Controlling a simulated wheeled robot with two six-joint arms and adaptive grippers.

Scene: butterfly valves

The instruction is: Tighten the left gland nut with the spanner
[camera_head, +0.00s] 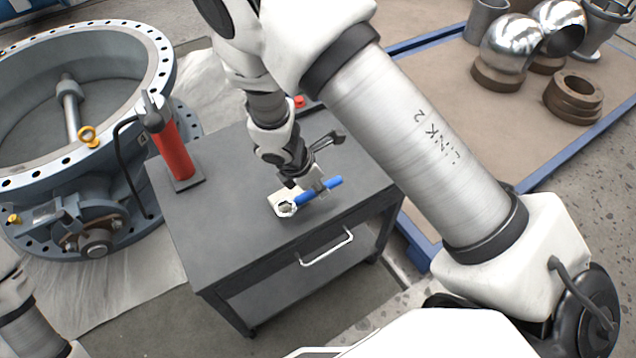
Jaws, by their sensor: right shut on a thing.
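I cannot pick out the left gland nut at this size. My left gripper is out of view.
The grey trolley (225,222) has a red cylinder (174,150) with a black hose at its left. A small red item (299,101) lies at its back. Metal fittings (573,97) stand on a blue-edged mat (440,85) at the right. My right arm crosses above the trolley.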

